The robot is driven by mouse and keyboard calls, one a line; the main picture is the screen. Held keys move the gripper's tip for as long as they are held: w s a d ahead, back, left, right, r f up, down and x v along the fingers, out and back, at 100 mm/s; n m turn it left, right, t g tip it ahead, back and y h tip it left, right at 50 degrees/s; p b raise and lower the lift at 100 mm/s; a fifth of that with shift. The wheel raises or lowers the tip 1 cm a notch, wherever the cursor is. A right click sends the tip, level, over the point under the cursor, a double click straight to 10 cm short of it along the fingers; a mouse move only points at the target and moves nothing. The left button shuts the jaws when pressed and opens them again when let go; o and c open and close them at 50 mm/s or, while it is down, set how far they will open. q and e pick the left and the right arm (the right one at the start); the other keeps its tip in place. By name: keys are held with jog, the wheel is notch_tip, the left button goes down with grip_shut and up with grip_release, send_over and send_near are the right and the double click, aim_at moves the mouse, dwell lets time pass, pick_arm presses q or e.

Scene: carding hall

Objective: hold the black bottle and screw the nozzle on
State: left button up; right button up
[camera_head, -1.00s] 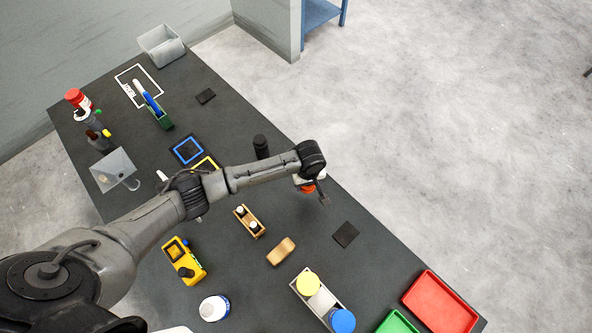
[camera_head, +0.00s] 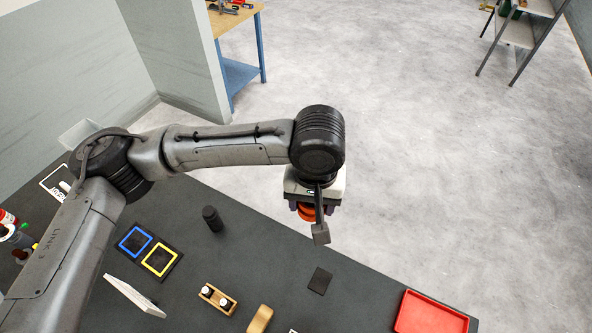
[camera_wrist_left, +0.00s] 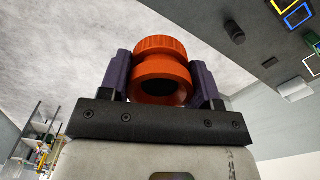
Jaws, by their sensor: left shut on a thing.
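The black bottle (camera_head: 212,219) stands upright on the dark table; it also shows at the top of the left wrist view (camera_wrist_left: 234,32). My left gripper (camera_head: 310,208) is to the right of the bottle in the head view, apart from it, near the table's far edge. Its purple fingers (camera_wrist_left: 160,80) are shut on the orange nozzle (camera_wrist_left: 161,68), a ribbed round piece with a dark opening towards the wrist camera. In the head view the orange nozzle (camera_head: 307,212) is partly hidden by the gripper. My right gripper is not in view.
Blue (camera_head: 135,241) and yellow (camera_head: 146,270) square frames lie left of the bottle. A wooden holder with white-topped pieces (camera_head: 217,300), a dark square (camera_head: 319,280) and a red tray (camera_head: 432,314) are nearer. The table around the bottle's right side is clear.

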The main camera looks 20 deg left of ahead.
pick_arm(q)
jog(key=s+a+r+m, duration=0.1)
jog(key=s+r, duration=0.3)
jog(key=s, duration=0.1)
jog(key=shift+r+m, duration=0.3)
jog(key=shift+a, duration=0.15)
